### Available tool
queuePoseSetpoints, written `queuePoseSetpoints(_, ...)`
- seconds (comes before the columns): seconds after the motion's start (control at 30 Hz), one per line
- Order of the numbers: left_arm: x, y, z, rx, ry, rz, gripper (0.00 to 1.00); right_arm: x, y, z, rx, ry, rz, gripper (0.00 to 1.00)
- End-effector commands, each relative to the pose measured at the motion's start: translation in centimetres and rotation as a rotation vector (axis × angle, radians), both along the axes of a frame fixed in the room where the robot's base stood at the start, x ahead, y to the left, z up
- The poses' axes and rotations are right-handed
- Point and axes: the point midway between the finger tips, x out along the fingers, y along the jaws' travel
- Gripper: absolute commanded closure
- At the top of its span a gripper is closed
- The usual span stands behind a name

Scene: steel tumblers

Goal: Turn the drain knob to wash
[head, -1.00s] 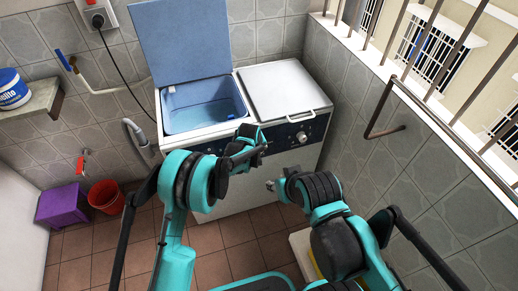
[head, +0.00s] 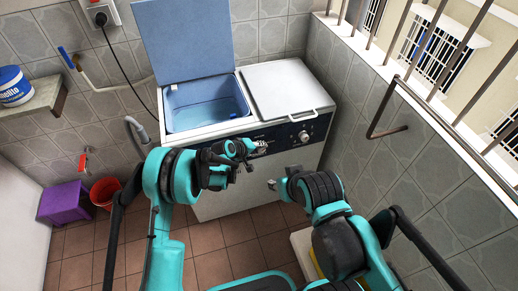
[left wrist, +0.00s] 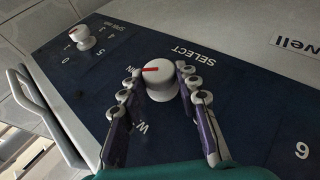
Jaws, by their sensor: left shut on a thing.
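The washing machine (head: 245,195) stands against the back wall with a dark control panel (head: 318,127) along its front. In the left wrist view the white drain knob (left wrist: 161,82) has a red line and sits between the words SELECT and one starting with W, both seen upside down. My left gripper (head: 262,146) is at the panel, and in the left wrist view its two fingers (left wrist: 158,84) are closed on either side of this knob. The red line points to the left of that picture. My right gripper (head: 272,185) hangs in front of the machine, away from the panel, its fingers too small to read.
A second white knob (left wrist: 83,37) with numbers sits farther along the panel. The washing tub (head: 205,105) is open under a raised lid (head: 183,40); the spinner lid (head: 285,90) is shut. A red bucket (head: 104,191) and purple box (head: 64,202) stand on the left floor.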

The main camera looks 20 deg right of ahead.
Motion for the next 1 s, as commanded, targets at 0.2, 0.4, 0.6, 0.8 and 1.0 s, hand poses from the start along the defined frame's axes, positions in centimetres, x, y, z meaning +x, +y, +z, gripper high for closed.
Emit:
queuePoseSetpoints(0.2, 0.0, 0.0, 0.0, 0.001, 0.001, 0.000, 0.97, 0.0, 0.0, 0.0, 0.000, 0.000, 0.000, 0.60)
queuePoseSetpoints(0.4, 0.0, 0.0, 0.0, 0.001, 0.001, 0.000, 0.47, 0.0, 0.0, 0.0, 0.000, 0.000, 0.000, 0.60)
queuePoseSetpoints(0.6, 0.0, 0.0, 0.0, 0.001, 0.000, 0.000, 0.47, 0.0, 0.0, 0.0, 0.000, 0.000, 0.000, 0.60)
queuePoseSetpoints(0.8, -0.5, 0.8, 0.9, 0.001, 0.001, 0.001, 0.47, 0.0, 0.0, 0.0, 0.000, 0.000, 0.000, 0.60)
queuePoseSetpoints(1.0, -2.2, 3.4, 3.6, 0.001, 0.002, 0.002, 0.47, 0.0, 0.0, 0.0, 0.000, 0.000, 0.000, 0.60)
